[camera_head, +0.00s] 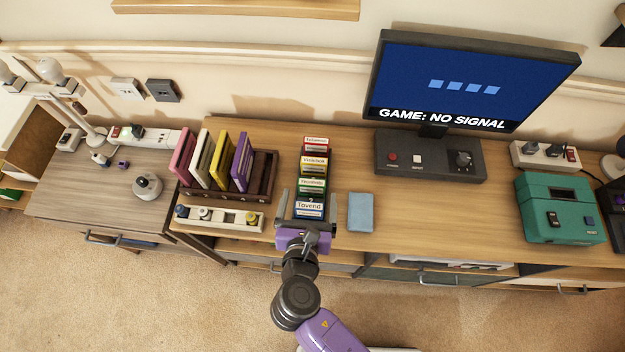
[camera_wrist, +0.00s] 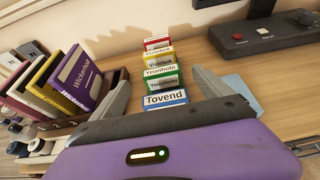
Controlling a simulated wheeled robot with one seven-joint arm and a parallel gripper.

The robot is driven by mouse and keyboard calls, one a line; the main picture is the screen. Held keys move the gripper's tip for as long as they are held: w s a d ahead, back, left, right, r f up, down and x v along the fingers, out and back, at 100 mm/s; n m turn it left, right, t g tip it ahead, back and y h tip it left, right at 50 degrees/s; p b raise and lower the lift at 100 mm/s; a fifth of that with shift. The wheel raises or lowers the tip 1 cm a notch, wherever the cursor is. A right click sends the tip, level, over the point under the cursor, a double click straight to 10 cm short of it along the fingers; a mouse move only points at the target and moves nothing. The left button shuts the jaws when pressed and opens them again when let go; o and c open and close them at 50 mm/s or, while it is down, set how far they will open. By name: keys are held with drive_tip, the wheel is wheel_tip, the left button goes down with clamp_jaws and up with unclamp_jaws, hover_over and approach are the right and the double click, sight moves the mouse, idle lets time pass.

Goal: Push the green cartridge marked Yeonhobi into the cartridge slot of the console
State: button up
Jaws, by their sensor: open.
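The green cartridge (camera_head: 312,185) stands in a row of cartridges, between a yellow one (camera_head: 313,163) behind and the blue Tovend cartridge (camera_head: 309,211) in front. In the wrist view a green-edged cartridge (camera_wrist: 163,79) shows a white label that seems to read Yeonhobi; the lettering is small. My gripper (camera_head: 308,203) is open, with one finger on each side of the front of the row, and holds nothing. The lower parts of the cartridges are hidden. The teal console (camera_head: 552,220) is at the right of the desk, with a dark slot (camera_head: 563,193) in its top.
A brown rack (camera_head: 262,178) with pink, cream, yellow and purple cases stands left of the row. A blue flat box (camera_head: 361,212) lies just right of my gripper. The monitor (camera_head: 470,80) and its base (camera_head: 430,160) stand behind. Desk between blue box and console is clear.

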sight(312, 184)
drive_tip(key=x, duration=0.7)
drive_tip(key=shift+s+f, duration=0.1)
drive_tip(key=c, duration=1.5)
